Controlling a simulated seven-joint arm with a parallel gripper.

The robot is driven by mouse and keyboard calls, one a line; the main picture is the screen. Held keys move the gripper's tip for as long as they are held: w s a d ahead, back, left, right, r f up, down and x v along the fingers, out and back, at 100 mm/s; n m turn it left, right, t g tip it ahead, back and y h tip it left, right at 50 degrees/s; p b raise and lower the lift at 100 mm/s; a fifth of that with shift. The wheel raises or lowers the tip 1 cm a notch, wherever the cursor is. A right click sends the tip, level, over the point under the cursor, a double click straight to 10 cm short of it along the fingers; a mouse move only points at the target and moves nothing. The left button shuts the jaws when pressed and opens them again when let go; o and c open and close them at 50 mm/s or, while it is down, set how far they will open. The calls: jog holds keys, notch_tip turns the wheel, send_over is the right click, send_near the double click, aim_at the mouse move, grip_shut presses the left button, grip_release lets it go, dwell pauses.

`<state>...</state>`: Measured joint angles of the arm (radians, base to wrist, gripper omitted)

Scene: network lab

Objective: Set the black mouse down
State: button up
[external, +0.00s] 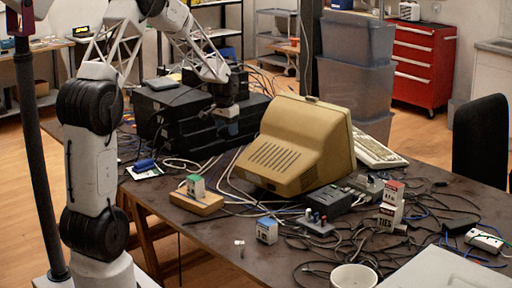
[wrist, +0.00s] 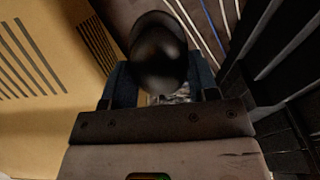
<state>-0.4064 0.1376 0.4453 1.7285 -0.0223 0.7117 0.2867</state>
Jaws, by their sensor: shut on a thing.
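The black mouse (wrist: 158,45) is a glossy dark rounded shape in the wrist view, held between the two fingers of my gripper (wrist: 160,75). My gripper is shut on it. In the external view my gripper (external: 230,108) is low beside the stack of black network boxes (external: 180,128), left of the beige monitor. The mouse cannot be made out clearly there. In the wrist view the table top and cables show beyond the mouse; I cannot tell whether it touches the table.
The beige monitor (external: 298,145) stands close on the right of my gripper; its vented casing (wrist: 45,60) fills the left of the wrist view. Cables (external: 228,180) lie across the table. A wooden block (external: 196,203) with a small box (external: 195,187) on it sits nearer the front.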

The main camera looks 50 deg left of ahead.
jog(key=w+a, duration=0.2)
jog(key=a, duration=0.2)
jog(key=f, duration=1.2)
jog(key=shift+a, duration=0.2)
jog(key=w+a, duration=0.2)
jog(key=w, duration=0.2)
jog(key=w+a+f, duration=0.1)
jog(key=w+a, duration=0.1)
jog(key=w, duration=0.3)
jog(key=w+a, duration=0.2)
jog(key=w, duration=0.3)
jog(key=shift+w+a+f, duration=0.15)
jog(key=shift+w+a, duration=0.05)
jog(key=shift+a, duration=0.15)
jog(key=shift+f, duration=1.75)
jog(key=shift+f, duration=0.1)
